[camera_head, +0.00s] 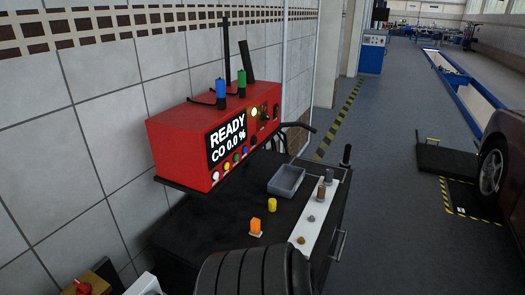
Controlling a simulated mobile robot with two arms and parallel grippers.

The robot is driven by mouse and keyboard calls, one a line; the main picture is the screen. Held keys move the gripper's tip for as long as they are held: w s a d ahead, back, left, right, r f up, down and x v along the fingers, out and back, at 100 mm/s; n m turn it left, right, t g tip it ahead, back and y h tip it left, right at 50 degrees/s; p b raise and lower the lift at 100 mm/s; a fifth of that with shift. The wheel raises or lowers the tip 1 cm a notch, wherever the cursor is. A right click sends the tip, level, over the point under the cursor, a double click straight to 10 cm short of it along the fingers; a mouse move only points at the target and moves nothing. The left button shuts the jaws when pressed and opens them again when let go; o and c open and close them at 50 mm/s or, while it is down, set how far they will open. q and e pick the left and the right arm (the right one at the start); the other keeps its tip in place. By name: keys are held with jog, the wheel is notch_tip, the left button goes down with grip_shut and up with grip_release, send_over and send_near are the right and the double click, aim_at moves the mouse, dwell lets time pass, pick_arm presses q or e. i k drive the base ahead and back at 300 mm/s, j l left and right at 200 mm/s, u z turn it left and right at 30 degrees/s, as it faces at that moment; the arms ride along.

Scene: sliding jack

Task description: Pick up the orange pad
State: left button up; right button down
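A small orange block (255,225), which looks like the orange pad, sits on the black cabinet top (205,238) near its front. A pale piece shows at its lower edge. A yellow cylinder (272,205) stands a little behind it and to the right. I see neither my left nor my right gripper in the head view, and nothing touches the orange block.
A grey tray (287,193) lies behind, and a white strip (313,231) with several small metal parts lies to the right. A red READY unit (180,148) stands at the back left. A dark ribbed round object (250,274) rises in front.

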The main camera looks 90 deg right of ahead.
aim_at(255, 231)
jog(key=z, duration=2.65)
jog(key=u, duration=2.75)
jog(key=z, duration=2.6)
jog(key=k+z, duration=0.2)
jog(key=k+l+z, duration=0.4)
jog(key=k, duration=0.2)
